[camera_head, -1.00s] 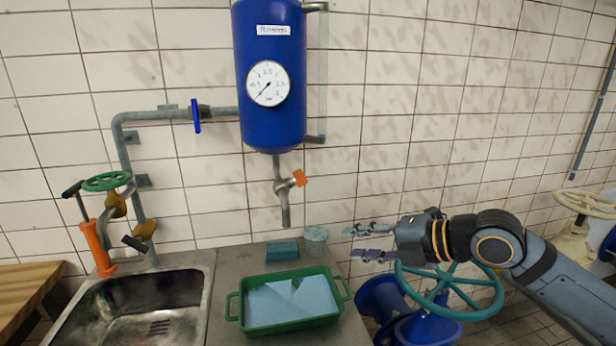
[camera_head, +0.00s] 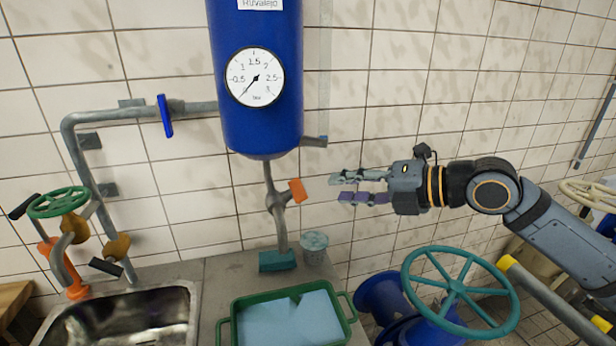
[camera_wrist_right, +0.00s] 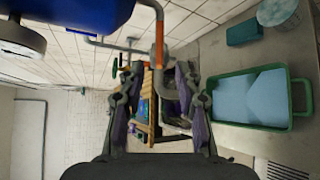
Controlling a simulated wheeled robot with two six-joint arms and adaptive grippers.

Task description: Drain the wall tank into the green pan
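The blue wall tank (camera_head: 262,110) hangs on the tiled wall, with a round white gauge (camera_head: 255,77) on its front. Its drain pipe (camera_head: 281,235) points down behind the green pan (camera_head: 226,328) and carries a tap with an orange handle (camera_head: 298,190). The pan, its bottom cut off in the head view, stands on the counter with flat light-blue matter inside; it also shows in the right wrist view (camera_wrist_right: 247,72). My right gripper (camera_head: 340,188) is open and empty, right of the handle at about its height and apart from it. The handle appears ahead between the fingers in the wrist view (camera_wrist_right: 159,45). My left gripper is out of view.
A teal sponge (camera_head: 277,261) and a glass-like cup (camera_head: 314,246) stand behind the pan. A metal sink (camera_head: 125,315) is at left, beside pipes with a green handwheel (camera_head: 58,202). A large teal handwheel (camera_head: 456,288) stands below my right arm.

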